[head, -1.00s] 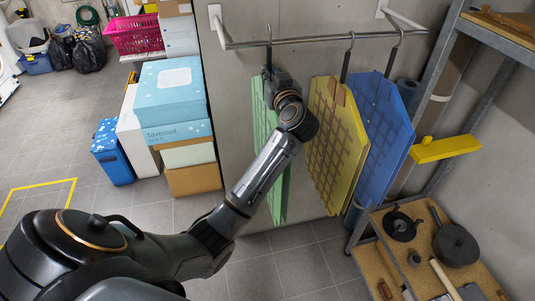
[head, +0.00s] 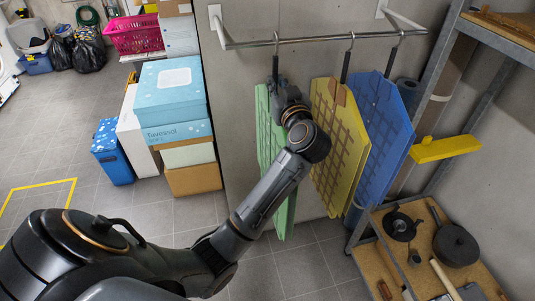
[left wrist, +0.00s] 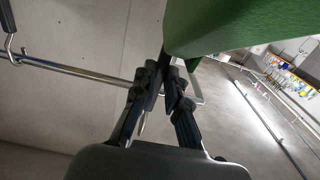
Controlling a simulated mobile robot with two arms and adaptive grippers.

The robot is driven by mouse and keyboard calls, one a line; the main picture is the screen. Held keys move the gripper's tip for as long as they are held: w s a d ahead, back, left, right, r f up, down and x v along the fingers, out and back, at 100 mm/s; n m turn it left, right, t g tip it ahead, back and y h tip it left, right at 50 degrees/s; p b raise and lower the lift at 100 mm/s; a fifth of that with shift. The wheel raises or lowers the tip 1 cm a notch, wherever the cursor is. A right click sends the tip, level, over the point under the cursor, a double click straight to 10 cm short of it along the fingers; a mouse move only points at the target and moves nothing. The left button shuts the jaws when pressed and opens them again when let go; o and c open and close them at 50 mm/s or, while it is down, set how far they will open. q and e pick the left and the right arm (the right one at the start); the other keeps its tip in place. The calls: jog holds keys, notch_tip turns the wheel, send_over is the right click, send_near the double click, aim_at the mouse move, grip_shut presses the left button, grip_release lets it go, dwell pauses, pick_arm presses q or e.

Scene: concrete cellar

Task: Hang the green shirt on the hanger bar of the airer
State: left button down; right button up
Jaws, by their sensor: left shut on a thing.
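The green shirt (head: 265,125) hangs flat and upright, left of the yellow shirt. The airer's hanger bar (head: 310,39) runs along the wall above. The green shirt's hanger (head: 276,67) has a dark stem, and its metal hook reaches the bar's height; I cannot tell whether it rests on the bar. My left gripper (head: 279,88) is shut on this hanger just above the shirt, partly hiding it. In the left wrist view the fingers (left wrist: 163,85) close on the dark stem beside the green cloth (left wrist: 230,25); the bar (left wrist: 75,70) passes behind. My right gripper is not in view.
A yellow shirt (head: 335,140) and a blue shirt (head: 378,140) hang close on the right. A shelf rack with pans (head: 455,245) stands at the right. Stacked boxes (head: 175,100) stand left of the wall. The floor between is free.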

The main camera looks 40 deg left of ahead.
pick_arm(q)
jog(key=shift+v, duration=1.5)
